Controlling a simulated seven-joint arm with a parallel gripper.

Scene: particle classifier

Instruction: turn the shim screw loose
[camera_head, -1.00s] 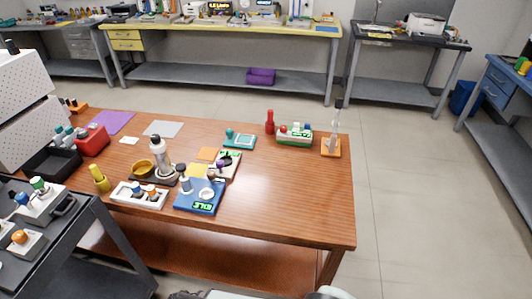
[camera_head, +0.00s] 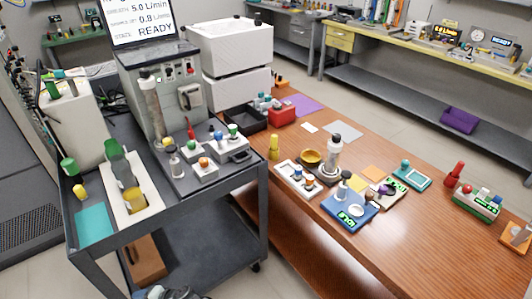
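No part can be clearly made out as the shim screw at this size. The grey instrument (camera_head: 180,95) stands on the dark cart at left, with a clear vertical column (camera_head: 151,108) and a metal fitting (camera_head: 188,96) on its front. Its screen (camera_head: 137,20) above reads READY.
The dark cart (camera_head: 225,200) meets the wooden table (camera_head: 440,235), which holds a blue device (camera_head: 350,212), a white tray (camera_head: 297,180) and a white bottle (camera_head: 333,155). A white tray with a green bottle (camera_head: 118,160) stands at the cart's left.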

